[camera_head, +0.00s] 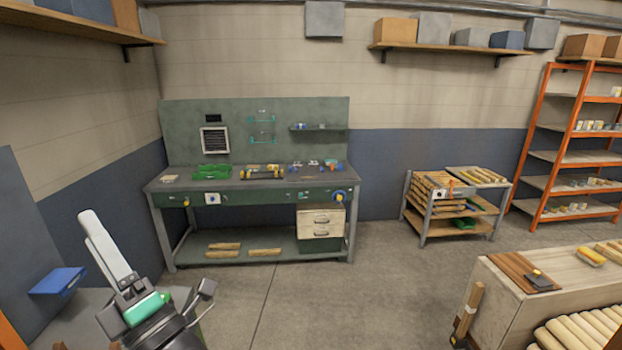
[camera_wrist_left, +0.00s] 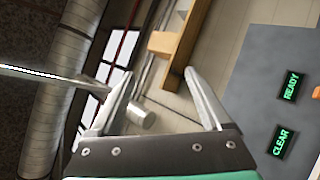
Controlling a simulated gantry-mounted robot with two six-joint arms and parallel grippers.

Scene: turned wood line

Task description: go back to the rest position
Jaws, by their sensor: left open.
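My left gripper (camera_head: 104,245) is raised at the lower left of the head view, its pale fingers pointing up and its green band below them. In the left wrist view my left gripper (camera_wrist_left: 157,75) shows two separate fingers with nothing between them, so it is open and empty. It touches nothing that I can see. My right gripper is in neither view.
A green workbench (camera_head: 300,178) with tools stands against the back wall. A blue tray (camera_head: 57,281) is left of my left gripper. A wooden-topped counter (camera_head: 500,300) stands at lower right. The middle floor is clear.

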